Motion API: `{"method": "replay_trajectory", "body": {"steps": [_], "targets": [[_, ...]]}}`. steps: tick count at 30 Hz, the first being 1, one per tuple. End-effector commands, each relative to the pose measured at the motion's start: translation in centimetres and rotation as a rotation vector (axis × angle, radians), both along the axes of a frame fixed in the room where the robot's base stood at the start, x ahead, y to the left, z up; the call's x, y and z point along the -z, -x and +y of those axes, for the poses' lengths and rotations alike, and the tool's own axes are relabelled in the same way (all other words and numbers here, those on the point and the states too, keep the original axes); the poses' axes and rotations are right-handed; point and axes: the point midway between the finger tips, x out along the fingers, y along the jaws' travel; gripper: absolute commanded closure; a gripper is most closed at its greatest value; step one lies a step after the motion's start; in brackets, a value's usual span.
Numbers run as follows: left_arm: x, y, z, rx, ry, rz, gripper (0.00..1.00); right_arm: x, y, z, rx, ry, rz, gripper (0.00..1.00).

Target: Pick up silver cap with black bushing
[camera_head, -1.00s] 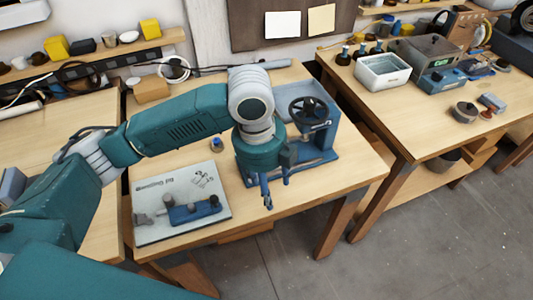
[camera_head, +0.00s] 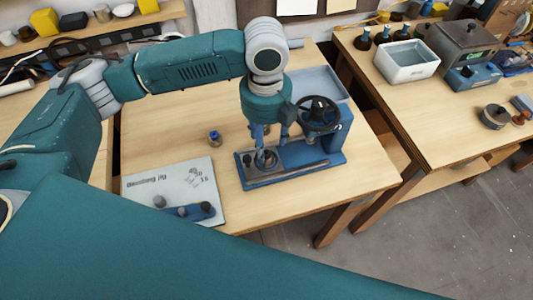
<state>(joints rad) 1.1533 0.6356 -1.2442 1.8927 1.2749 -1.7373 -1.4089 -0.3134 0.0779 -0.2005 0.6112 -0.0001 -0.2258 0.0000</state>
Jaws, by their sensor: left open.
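A blue press (camera_head: 312,152) with a black handwheel stands near the right side of the middle table. A small round silver-and-dark piece (camera_head: 267,159), which looks like the silver cap with black bushing, sits at the left end of its base. It is partly hidden by the fingers and too small to make out clearly. My left gripper (camera_head: 270,137) points down just above this piece, with its fingers apart. I cannot tell whether they touch it. My right gripper does not show.
A pale printed plate (camera_head: 150,182) with a blue knobbed fixture (camera_head: 184,211) lies left of the press. A small blue-topped jar (camera_head: 215,138) stands behind it. A white bin (camera_head: 407,62) is on the right table. My teal arm part covers the bottom.

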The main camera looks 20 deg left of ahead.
Motion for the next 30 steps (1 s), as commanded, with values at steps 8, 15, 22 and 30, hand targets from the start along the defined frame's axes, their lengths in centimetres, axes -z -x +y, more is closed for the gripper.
{"method": "replay_trajectory", "body": {"steps": [8, 15, 22, 30], "targets": [[2.3, 0.0, 0.1, 0.0, -0.002, 0.002, 0.45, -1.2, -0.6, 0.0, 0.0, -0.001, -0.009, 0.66], [5.7, -0.1, 0.1, 0.001, 0.0, 0.001, 0.45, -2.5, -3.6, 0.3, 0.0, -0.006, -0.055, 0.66], [6.3, -0.3, 0.1, 0.001, 0.0, -0.002, 0.45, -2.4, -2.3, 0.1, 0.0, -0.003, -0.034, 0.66], [6.3, -0.2, 0.1, 0.001, 0.0, -0.001, 0.87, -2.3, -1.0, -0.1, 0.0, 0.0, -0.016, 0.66]]}}
